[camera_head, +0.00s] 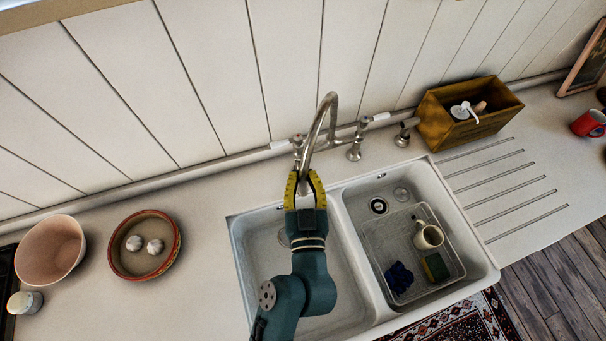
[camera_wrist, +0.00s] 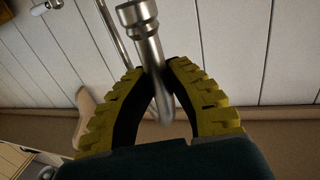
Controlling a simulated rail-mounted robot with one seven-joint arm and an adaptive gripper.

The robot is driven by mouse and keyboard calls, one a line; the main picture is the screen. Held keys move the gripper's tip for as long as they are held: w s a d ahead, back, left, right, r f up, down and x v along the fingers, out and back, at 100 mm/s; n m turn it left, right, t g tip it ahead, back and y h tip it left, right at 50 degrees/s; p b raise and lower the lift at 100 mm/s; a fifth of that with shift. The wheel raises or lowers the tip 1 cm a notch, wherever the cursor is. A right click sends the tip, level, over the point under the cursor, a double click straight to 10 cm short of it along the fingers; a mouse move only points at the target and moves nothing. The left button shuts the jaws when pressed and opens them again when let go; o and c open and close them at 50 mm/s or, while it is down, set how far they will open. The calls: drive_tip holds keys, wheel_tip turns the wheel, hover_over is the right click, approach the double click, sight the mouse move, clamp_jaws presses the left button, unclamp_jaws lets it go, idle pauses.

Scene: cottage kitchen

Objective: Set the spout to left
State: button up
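The metal spout (camera_head: 316,128) arches up from the bridge tap behind the double sink and comes down toward the back rim of the left basin (camera_head: 262,246). My gripper (camera_head: 304,174) is at the spout's lower end, with a yellow finger on each side. In the wrist view, the spout (camera_wrist: 150,42) runs between the fingers of my gripper (camera_wrist: 158,70). Both fingertips close in against the metal, and its far part shows between the finger pads. The exact contact is partly hidden by the fingers.
Tap handles (camera_head: 355,150) stand beside the spout against the panelled wall. The right basin holds a wire rack (camera_head: 371,238) with a mug (camera_head: 428,237), a sponge and a blue cloth. A wooden box (camera_head: 436,120) is at right; bowls (camera_head: 115,262) stand at left.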

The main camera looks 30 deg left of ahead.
drive_tip(key=o, duration=0.5)
drive_tip(key=shift+s, duration=0.1)
drive_tip(key=v, duration=1.2)
